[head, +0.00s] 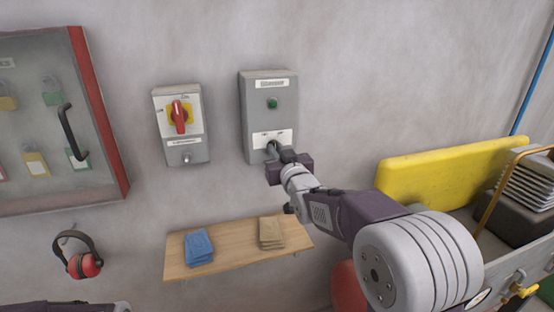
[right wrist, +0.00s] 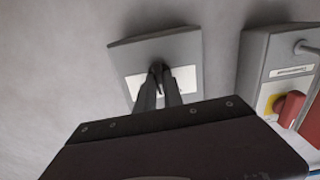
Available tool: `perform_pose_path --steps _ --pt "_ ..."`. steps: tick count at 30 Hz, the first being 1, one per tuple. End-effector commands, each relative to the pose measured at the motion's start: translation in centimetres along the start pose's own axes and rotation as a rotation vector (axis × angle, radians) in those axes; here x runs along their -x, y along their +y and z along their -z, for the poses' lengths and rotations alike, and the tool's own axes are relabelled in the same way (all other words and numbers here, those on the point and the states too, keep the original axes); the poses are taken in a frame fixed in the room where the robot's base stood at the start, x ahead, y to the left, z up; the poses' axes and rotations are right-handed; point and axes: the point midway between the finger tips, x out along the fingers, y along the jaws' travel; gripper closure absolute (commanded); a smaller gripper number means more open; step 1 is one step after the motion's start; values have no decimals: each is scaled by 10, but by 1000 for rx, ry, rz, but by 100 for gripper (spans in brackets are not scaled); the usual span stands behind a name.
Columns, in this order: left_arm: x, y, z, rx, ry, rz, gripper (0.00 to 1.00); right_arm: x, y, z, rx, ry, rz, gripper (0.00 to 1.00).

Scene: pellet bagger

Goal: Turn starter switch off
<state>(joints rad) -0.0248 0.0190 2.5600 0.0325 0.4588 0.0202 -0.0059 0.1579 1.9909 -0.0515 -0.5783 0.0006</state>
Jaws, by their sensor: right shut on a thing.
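The starter box (head: 267,95) is a grey wall box with a green lamp at its upper middle and a white label plate below. The starter switch (right wrist: 157,68) is a small dark knob on that plate, seen in the right wrist view between my fingertips. My right gripper (head: 273,151) is at the plate and shut on the switch knob. It also shows in the right wrist view (right wrist: 158,78). The knob's position is mostly hidden by the fingers. Of my left arm only a small part shows at the bottom left; its gripper is not visible.
A red-and-yellow rotary switch box (head: 180,147) is on the wall to the left. Below is a wooden shelf (head: 235,255) with blue and tan packs. A lock cabinet (head: 55,110) and red ear defenders (head: 85,263) are at left. A yellow panel (head: 450,172) stands at right.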

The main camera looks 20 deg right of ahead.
Motion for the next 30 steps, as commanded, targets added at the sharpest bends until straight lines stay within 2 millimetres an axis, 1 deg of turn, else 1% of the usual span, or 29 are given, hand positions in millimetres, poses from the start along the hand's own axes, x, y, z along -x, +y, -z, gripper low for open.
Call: perform_pose_path --steps 1,3,9,15,22,30 --pt "-9 0 -1 0 0 0 2 0 0 -3 39 5 0 100" --pt "-14 0 -2 0 0 0 2 0 -1 -3 102 5 0 100" --pt "-28 -1 -3 0 0 0 2 0 -1 -2 262 3 0 100" --pt "-38 -1 -4 0 0 0 2 0 -2 -1 383 4 0 100" --pt "-43 -1 -4 0 0 0 2 0 -2 0 466 4 0 100" --pt "-45 -1 -5 0 0 0 2 0 -2 1 498 2 0 100"
